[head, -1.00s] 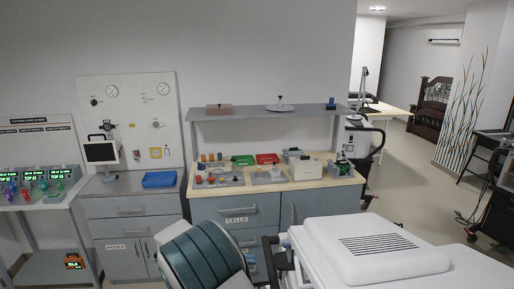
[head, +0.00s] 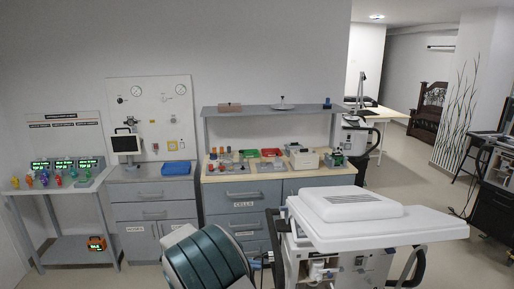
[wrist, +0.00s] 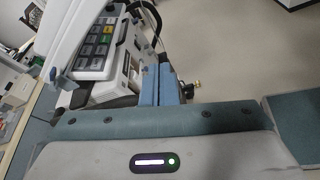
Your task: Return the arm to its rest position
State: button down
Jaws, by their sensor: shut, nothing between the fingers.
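My gripper (wrist: 160,85) shows in the wrist view as two blue-grey fingers lying side by side, shut with nothing between them. It points toward the white machine (wrist: 100,45) with a keypad and appears apart from it, though the depth is hard to judge. My arm (head: 207,258), a teal and grey rounded link, rises at the bottom of the head view, left of the same white cart-like machine (head: 345,215). The fingers cannot be made out clearly in the head view.
A bench (head: 220,178) with trays and small items stands ahead under a grey shelf (head: 265,110). A grey cabinet (head: 150,210) with a blue tray (head: 177,168) and a table of colored items (head: 60,180) stand left. Open floor (head: 410,165) lies to the right.

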jog(key=s+d+r+m+g+y+b, duration=0.1)
jog(key=s+d+r+m+g+y, duration=0.15)
jog(key=s+d+m+y, duration=0.35)
jog(key=s+d+r+m+g+y+b, duration=0.1)
jog(key=s+d+r+m+y, duration=0.1)
jog(key=s+d+r, duration=0.45)
jog(key=s+d+f+m+t+y+b, duration=0.1)
jog(key=s+d+m+t+y, duration=0.1)
jog(key=s, duration=0.4)
jog(key=s+d+f+m+t+y+b, duration=0.1)
jog(key=s+d+m+t+y, duration=0.1)
jog(key=s+m+y, duration=0.2)
jog(key=s+m, duration=0.2)
jog(key=s, duration=0.1)
jog(key=shift+s+d, duration=0.15)
jog(key=shift+s, duration=0.05)
